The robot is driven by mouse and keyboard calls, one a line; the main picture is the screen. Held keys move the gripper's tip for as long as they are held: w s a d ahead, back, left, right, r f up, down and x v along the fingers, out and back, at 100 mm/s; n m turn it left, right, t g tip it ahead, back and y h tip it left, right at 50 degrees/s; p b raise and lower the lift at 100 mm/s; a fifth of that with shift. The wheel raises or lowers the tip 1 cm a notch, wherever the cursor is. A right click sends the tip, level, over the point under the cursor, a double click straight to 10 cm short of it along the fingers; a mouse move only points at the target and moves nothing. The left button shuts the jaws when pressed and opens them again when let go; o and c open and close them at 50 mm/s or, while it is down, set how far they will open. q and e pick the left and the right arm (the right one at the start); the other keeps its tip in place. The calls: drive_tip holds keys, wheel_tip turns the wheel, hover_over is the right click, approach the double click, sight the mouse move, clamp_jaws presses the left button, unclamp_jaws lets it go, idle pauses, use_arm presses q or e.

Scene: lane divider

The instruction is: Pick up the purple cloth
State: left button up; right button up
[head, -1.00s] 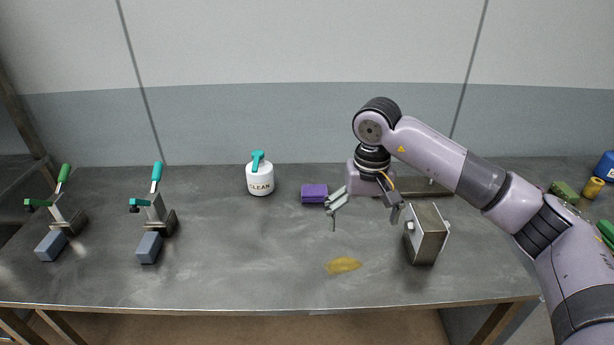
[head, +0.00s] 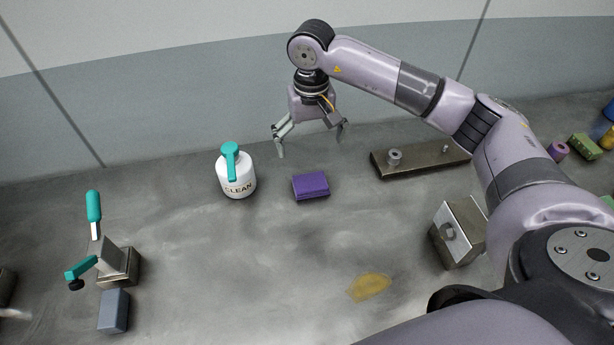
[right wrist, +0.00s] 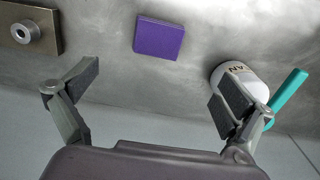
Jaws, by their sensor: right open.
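The purple cloth (head: 310,187) is a small folded rectangular block lying flat on the grey table, right of the white bottle. It also shows in the right wrist view (right wrist: 159,38), beyond the fingertips and roughly between them. My right gripper (head: 310,146) is open and empty above the table, a little behind the cloth and apart from it. Its two spread fingers show in the right wrist view (right wrist: 152,90). My left gripper is not clearly in view.
A white bottle (head: 237,178) marked CLEAN with a teal top stands left of the cloth. A metal plate (head: 418,158) and a metal block (head: 459,232) lie to the right. A toggle clamp (head: 118,264) stands at left. A yellow stain (head: 369,287) marks otherwise clear table in front.

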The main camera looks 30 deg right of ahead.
drive_tip(key=p, duration=0.2)
hover_over(312, 184)
wheel_tip(312, 184, down, 8)
drive_tip(key=shift+w+a+f, duration=0.1)
drive_tip(key=shift+w+a, duration=0.05)
drive_tip(key=shift+f+p, duration=0.35)
drive_tip(key=shift+f, duration=0.1)
drive_tip(key=shift+f+p, duration=0.35)
wheel_tip(312, 184, down, 4)
drive_tip(key=shift+r+p, duration=0.15)
drive_tip(key=shift+p, duration=0.75)
drive_tip(key=shift+f, duration=0.4)
use_arm(q)
drive_tip(key=r, duration=0.5)
drive_tip(key=shift+w+d+r, duration=0.1)
drive_tip(key=shift+w+r, duration=0.3)
use_arm(e)
drive_tip(key=shift+c, duration=0.3)
drive_tip(key=c, duration=1.2)
